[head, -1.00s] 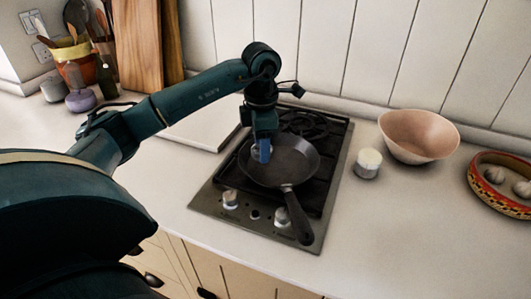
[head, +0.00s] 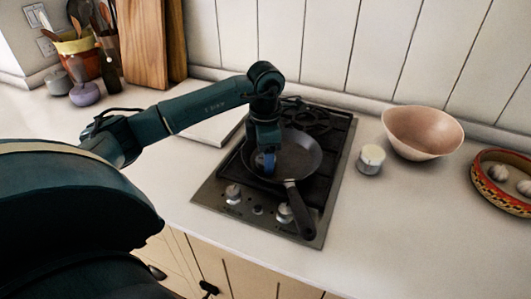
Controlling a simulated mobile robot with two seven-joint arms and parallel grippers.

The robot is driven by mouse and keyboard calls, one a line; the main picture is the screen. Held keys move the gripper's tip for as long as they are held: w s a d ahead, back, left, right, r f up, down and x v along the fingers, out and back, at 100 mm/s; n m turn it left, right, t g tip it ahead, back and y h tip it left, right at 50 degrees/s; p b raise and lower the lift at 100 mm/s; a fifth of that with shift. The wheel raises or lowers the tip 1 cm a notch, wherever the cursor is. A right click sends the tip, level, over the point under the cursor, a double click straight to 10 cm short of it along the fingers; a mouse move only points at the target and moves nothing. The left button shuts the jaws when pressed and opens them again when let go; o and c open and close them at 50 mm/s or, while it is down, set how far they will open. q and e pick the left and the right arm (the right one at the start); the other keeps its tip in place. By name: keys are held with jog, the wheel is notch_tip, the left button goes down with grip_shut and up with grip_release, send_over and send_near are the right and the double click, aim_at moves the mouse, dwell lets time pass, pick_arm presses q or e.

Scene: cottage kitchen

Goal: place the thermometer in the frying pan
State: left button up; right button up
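The black frying pan (head: 297,158) sits on the gas hob, its handle pointing toward the front. My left gripper (head: 265,163) points down at the left part of the pan, with its tip low over or inside it. A blue part shows at the gripper's tip; I cannot tell whether it belongs to the finger or to something held. I cannot pick out the thermometer with certainty. The fingers are too small and too hidden to show whether they are open or shut. My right gripper is out of view.
The hob (head: 334,190) has knobs at its front. A small white-topped pot (head: 370,160), a pink bowl (head: 422,133) and a patterned bowl (head: 485,186) stand to the right. A pale board (head: 210,127) lies left of the hob. The right front counter is clear.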

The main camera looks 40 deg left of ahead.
pick_arm(q)
jog(key=shift+o, duration=0.2)
notch_tip(320, 180, up, 12)
jog(key=shift+r, duration=0.2)
dwell(0.3)
jog(key=shift+b, duration=0.3)
